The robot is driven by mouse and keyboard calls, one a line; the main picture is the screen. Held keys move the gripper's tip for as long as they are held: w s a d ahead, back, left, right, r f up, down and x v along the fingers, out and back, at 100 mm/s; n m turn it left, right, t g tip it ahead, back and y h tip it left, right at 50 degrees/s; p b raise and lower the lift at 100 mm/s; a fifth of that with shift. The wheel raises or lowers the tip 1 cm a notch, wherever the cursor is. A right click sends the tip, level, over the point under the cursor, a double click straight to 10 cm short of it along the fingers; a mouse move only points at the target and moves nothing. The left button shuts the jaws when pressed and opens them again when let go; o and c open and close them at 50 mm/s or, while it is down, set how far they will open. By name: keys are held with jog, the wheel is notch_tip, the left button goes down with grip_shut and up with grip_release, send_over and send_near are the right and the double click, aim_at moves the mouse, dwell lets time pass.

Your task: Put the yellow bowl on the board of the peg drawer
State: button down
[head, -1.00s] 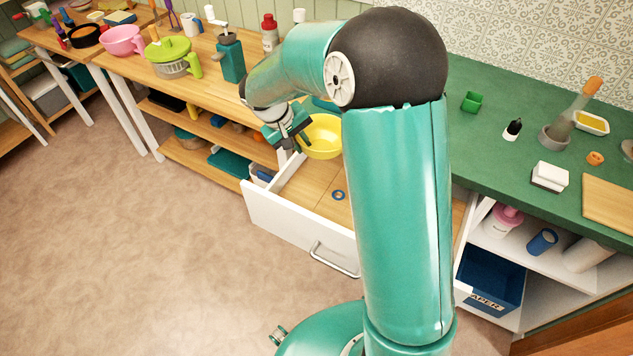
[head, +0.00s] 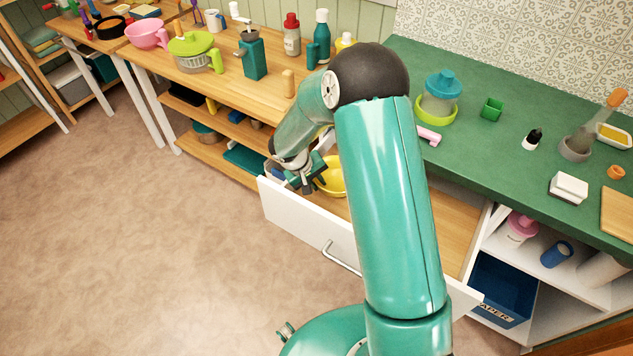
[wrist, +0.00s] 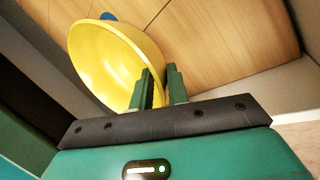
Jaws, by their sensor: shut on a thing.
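The yellow bowl (head: 333,178) is at the left part of the open white drawer (head: 310,222), low over its wooden board (head: 458,232). In the wrist view the bowl (wrist: 105,58) appears tilted, with the board (wrist: 225,40) behind it. My gripper (head: 312,178) is shut on the bowl's rim; its fingers (wrist: 160,88) show in the wrist view. I cannot tell whether the bowl touches the board. My arm hides the middle of the drawer.
A small blue thing (wrist: 108,16) lies beyond the bowl on the board. The drawer's front wall and handle (head: 341,258) face the open floor. The green counter (head: 480,150) stands above the drawer, holding a pink item (head: 429,136) near its edge.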

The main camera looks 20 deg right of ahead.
jog(key=c, duration=1.4)
grip_release()
jog(key=shift+o, duration=0.2)
jog(key=w+v, duration=0.1)
jog(key=v, duration=1.1)
jog(key=s+d+r+m+t+y, duration=0.1)
jog(key=s+d+r, duration=0.1)
jog(key=s+r, duration=0.5)
jog(key=s+d+r+t+y, duration=0.1)
jog(key=s+r, duration=0.3)
jog(key=r, duration=0.5)
jog(key=s+r+t+y, duration=0.1)
jog(key=s+r, duration=0.2)
jog(key=s, duration=0.5)
jog(key=s+r+m+t+y, duration=0.1)
jog(key=s+r, duration=0.3)
jog(key=s, duration=0.4)
jog(key=shift+d+t+y, duration=0.2)
jog(key=shift+t+y, duration=0.3)
jog(key=shift+s+r, duration=0.1)
